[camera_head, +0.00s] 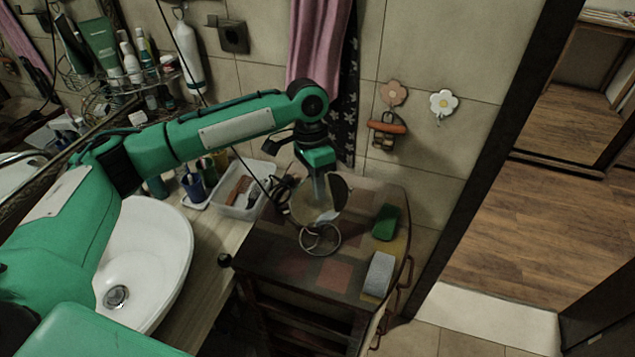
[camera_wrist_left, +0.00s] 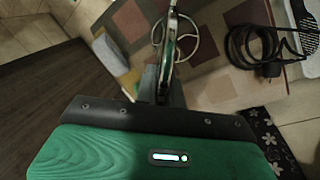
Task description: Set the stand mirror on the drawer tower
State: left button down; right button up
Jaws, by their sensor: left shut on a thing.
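The stand mirror (camera_head: 306,208) is a round mirror with a wire ring base. My left gripper (camera_head: 321,186) is shut on it from above and holds it roughly upright over the patchwork top of the drawer tower (camera_head: 285,263). I cannot tell whether the ring touches the top. In the left wrist view the mirror (camera_wrist_left: 169,45) shows edge-on between the fingers of my left gripper (camera_wrist_left: 163,88), with its ring over the patchwork top (camera_wrist_left: 215,60). My right gripper is not in view.
On the tower's right side are a green block (camera_head: 386,222) and a grey roll-like item (camera_head: 379,274). A dark corded item (camera_head: 281,186) lies at the back left. A clear bin (camera_head: 243,200) and the white basin (camera_head: 150,255) are left. The tower's front middle is bare.

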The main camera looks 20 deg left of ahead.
pick_arm(q)
jog(key=c, duration=1.5)
grip_release()
jog(key=shift+f, duration=0.1)
jog(key=b+v, duration=0.3)
jog(key=v, duration=0.9)
jog(key=shift+w+b, duration=0.1)
jog(key=shift+b, duration=0.3)
